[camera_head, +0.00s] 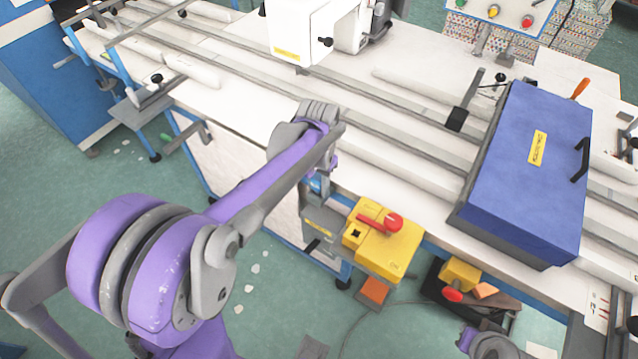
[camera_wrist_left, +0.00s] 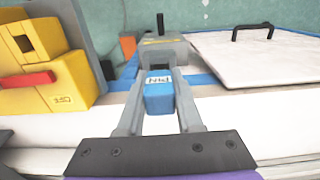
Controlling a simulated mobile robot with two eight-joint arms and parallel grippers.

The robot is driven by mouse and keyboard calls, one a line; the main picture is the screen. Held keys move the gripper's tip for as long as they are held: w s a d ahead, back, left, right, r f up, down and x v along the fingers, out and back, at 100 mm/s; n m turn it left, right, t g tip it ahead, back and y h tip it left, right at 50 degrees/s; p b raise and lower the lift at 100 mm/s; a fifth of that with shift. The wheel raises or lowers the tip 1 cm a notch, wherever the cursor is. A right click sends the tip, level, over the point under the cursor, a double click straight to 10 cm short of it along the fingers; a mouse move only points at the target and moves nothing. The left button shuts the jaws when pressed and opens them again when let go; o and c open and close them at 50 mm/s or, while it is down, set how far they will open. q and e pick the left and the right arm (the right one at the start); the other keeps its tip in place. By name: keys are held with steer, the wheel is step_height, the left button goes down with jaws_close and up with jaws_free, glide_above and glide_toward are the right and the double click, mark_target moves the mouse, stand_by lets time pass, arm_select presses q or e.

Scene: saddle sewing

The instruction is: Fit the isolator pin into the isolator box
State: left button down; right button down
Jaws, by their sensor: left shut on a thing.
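My left gripper (camera_head: 318,188) is shut on a small blue block, the isolator pin (camera_head: 314,186). The yellow isolator box (camera_head: 395,250) is fixed at the table's front edge, right of and apart from the gripper. It has a dark square opening (camera_head: 355,234), a red knob and a red handle. In the left wrist view the box (camera_wrist_left: 65,85) stands at the left. My right gripper's fingers are not visible.
A grey box (camera_head: 322,226) is at the table edge just below the held pin. A big blue case (camera_head: 525,175) lies on the table at right. A yellow unit with a red button (camera_head: 453,294) is at lower right. A white sewing machine head (camera_head: 300,30) stands behind.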

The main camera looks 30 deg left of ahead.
arm_select(q)
steer(key=shift+r, duration=0.15)
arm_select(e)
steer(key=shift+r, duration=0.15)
